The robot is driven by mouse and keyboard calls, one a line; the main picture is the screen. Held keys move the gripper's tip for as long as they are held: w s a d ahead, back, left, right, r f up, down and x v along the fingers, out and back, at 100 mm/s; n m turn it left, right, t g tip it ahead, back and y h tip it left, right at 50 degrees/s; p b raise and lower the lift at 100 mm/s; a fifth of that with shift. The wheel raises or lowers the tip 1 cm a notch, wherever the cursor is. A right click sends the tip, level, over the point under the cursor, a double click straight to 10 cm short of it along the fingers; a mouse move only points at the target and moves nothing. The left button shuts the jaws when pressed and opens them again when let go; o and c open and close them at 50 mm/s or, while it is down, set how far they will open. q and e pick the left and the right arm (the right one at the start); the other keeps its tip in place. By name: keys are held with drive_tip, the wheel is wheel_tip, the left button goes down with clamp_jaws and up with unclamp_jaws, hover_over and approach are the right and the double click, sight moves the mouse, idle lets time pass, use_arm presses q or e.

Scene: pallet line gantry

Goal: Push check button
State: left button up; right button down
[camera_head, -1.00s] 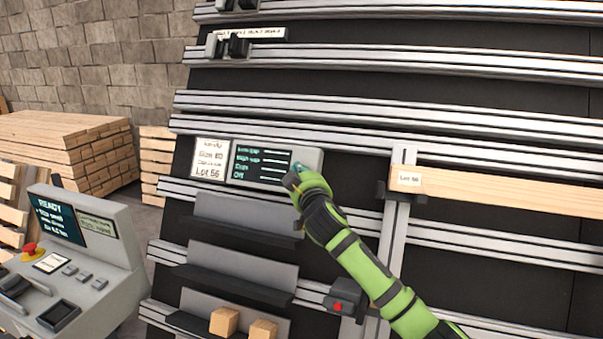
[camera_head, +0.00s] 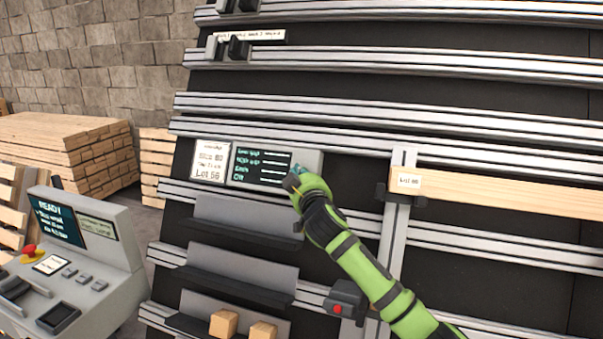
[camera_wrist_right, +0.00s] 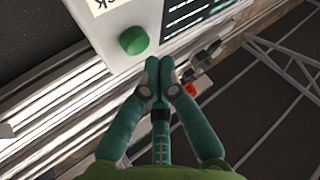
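The check button is a round green button (camera_wrist_right: 134,40) on a light grey panel box (camera_wrist_right: 118,14), seen in the right wrist view. The fingers of my right gripper (camera_wrist_right: 158,68) are together, with no object between them. Their tips are beside the button, to its lower right in that view; I cannot tell the depth gap. In the head view the right gripper (camera_head: 292,180) is at the right end of the panel with the dark screen (camera_head: 260,166) and covers the button there. My left gripper is not in view.
A lot label (camera_head: 210,162) is left of the screen. A wooden board (camera_head: 500,190) lies along the rails to the right. Grey shelves (camera_head: 248,216) are below the panel. A console with a red knob (camera_head: 28,250) stands at lower left, pallets (camera_head: 62,145) behind.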

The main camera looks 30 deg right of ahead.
drive_tip(key=shift+d+f, duration=0.1)
drive_tip(key=shift+w+d+f, duration=0.15)
drive_tip(key=shift+w+d, duration=0.05)
drive_tip(key=shift+w, duration=0.05)
idle(0.3)
drive_tip(key=shift+w+d+f+b, duration=0.2)
drive_tip(key=shift+w+d+b, duration=0.1)
drive_tip(key=shift+d+b, duration=0.05)
idle(0.8)
drive_tip(key=shift+s+a+r, duration=0.1)
idle(0.4)
drive_tip(key=shift+s+a+r+p, duration=0.25)
drive_tip(key=shift+s+a+p, duration=0.2)
drive_tip(key=s+a+r+p, duration=0.2)
drive_tip(key=s+a, duration=0.1)
drive_tip(key=shift+a+r, duration=0.15)
drive_tip(key=shift+r, duration=0.05)
idle(0.3)
